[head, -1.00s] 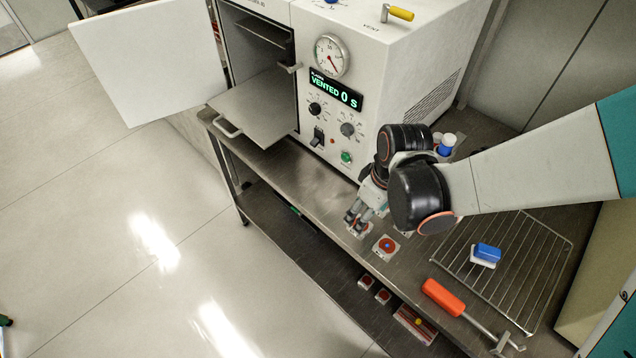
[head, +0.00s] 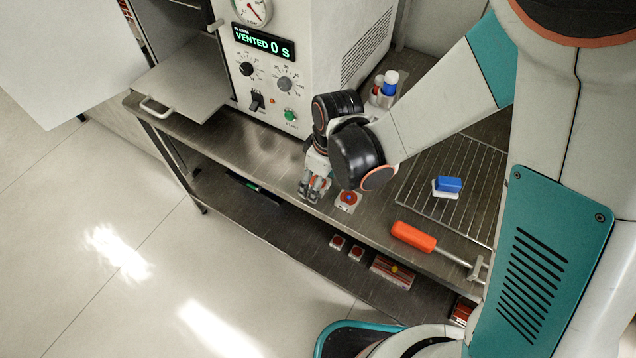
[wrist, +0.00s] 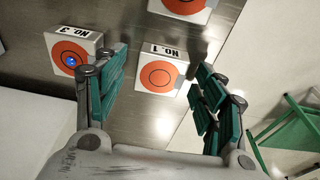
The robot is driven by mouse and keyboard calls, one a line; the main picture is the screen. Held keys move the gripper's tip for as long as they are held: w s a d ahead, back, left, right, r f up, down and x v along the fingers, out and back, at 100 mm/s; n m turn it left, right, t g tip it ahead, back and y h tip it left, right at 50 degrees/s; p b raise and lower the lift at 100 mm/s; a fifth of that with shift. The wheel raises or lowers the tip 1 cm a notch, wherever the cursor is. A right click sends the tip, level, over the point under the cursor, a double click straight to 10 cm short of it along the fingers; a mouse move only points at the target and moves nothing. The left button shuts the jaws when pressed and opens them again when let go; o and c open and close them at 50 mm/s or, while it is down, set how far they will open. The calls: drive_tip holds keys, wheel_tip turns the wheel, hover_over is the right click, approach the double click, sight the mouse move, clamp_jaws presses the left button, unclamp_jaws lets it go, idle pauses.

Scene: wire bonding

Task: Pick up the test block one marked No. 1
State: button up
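The test block marked No. 1 (wrist: 160,75) is a pale square block with an orange-red ringed disc on top. It sits on the steel bench, ahead of and between my fingers in the wrist view. My gripper (wrist: 162,72) is open, with one green-padded finger on each side and nothing held. In the head view my gripper (head: 314,190) points down near the bench's front edge and largely hides block No. 1. I cannot tell how far the fingertips are above the block.
Block No. 3 (wrist: 75,55), with a blue dot, stands close beside the left finger; it also shows in the head view (head: 348,200). Another disc block (wrist: 185,8) lies farther off. A wire rack (head: 470,185), an orange-handled tool (head: 414,237) and the plasma machine (head: 290,60) stand nearby.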

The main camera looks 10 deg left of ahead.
drive_tip(key=c, duration=1)
drive_tip(key=shift+r, duration=0.1)
